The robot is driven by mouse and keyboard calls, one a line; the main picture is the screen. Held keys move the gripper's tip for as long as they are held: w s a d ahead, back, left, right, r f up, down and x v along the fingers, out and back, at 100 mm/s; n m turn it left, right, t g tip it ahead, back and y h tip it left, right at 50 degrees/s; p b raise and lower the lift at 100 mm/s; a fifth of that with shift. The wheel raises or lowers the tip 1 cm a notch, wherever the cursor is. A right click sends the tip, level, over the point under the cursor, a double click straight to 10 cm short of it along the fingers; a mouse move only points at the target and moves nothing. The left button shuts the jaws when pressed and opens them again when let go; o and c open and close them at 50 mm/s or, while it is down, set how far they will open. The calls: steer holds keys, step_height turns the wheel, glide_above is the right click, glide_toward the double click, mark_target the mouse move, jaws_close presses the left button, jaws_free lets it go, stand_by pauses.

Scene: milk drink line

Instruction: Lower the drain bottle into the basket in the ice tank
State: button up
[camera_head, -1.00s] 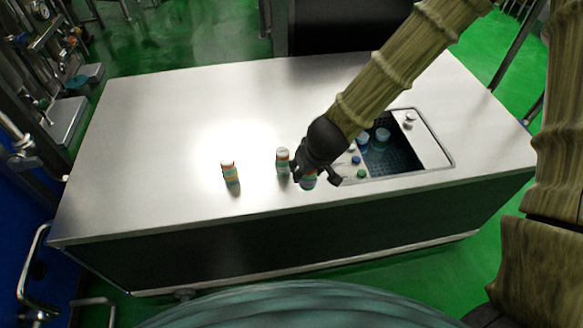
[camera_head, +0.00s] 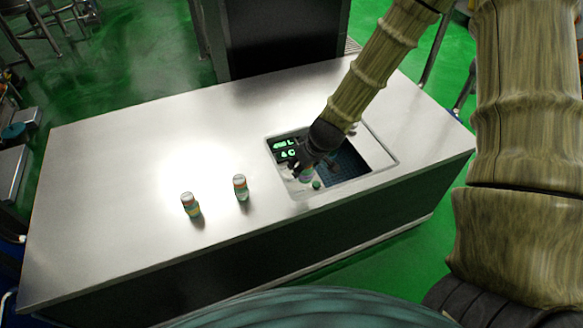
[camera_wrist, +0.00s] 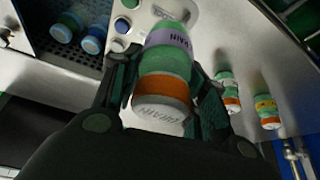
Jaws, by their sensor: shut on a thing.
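In the wrist view the drain bottle (camera_wrist: 162,85) is green with an orange band and a pale "DRAIN" label, between the fingers (camera_wrist: 165,95). The ice tank (camera_head: 377,147) is set into the counter, its opening partly hidden by my arm. A dark mesh basket wall or floor (camera_wrist: 84,63) shows at the wrist view's upper left. Two blue-capped bottles (camera_wrist: 92,44) are inside there.
Two similar bottles stand on the counter left of the tank, one nearer (camera_head: 240,187) and one farther left (camera_head: 190,205). The counter's left part (camera_head: 110,180) is clear.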

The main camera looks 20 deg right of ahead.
steer(key=w+d+f, duration=0.2)
steer(key=w+d, duration=0.2)
steer(key=d, duration=0.8)
steer(key=w+d+f, duration=0.2)
steer(key=w+d, duration=0.2)
steer(key=d, duration=0.8)
steer(key=shift+f, duration=0.15)
steer(key=shift+d, duration=0.1)
